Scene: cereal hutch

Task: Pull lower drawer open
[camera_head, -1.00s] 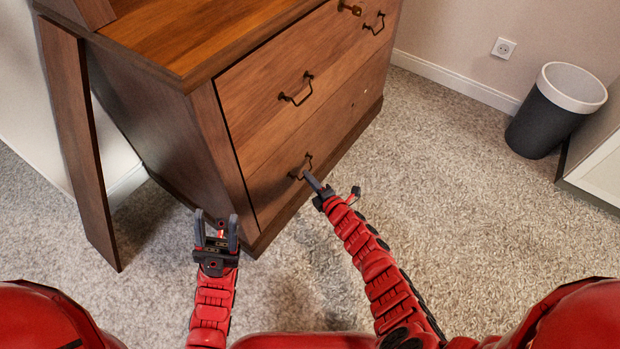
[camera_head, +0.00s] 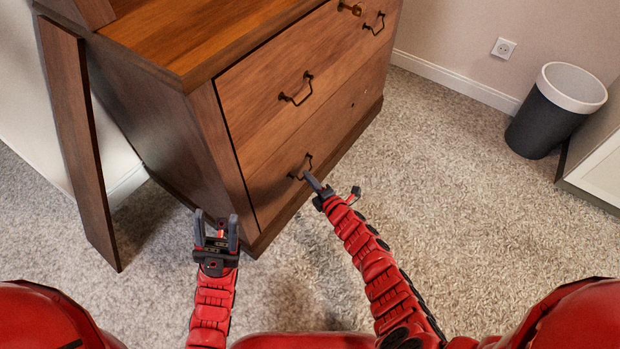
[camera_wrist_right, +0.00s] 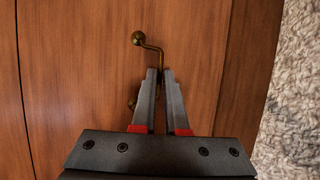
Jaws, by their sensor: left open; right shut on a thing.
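The wooden cabinet's lower drawer (camera_head: 325,135) is flush with the cabinet front. Its left bronze handle (camera_head: 303,166) also shows in the right wrist view (camera_wrist_right: 138,39), with one end knob beyond the fingers and the other partly hidden behind them. My right gripper (camera_head: 309,177) is shut on this handle's bar, fingertips close to the drawer face; it also shows in the right wrist view (camera_wrist_right: 159,72). My left gripper (camera_head: 216,220) is open and empty, in front of the cabinet's lower left corner.
The upper drawer (camera_head: 290,70) has a bronze handle (camera_head: 297,90) and is shut. A wooden board (camera_head: 75,140) leans at the cabinet's left. A waste bin (camera_head: 545,120) stands at the right by a pale cabinet (camera_head: 600,165). Carpet in front of the drawers is clear.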

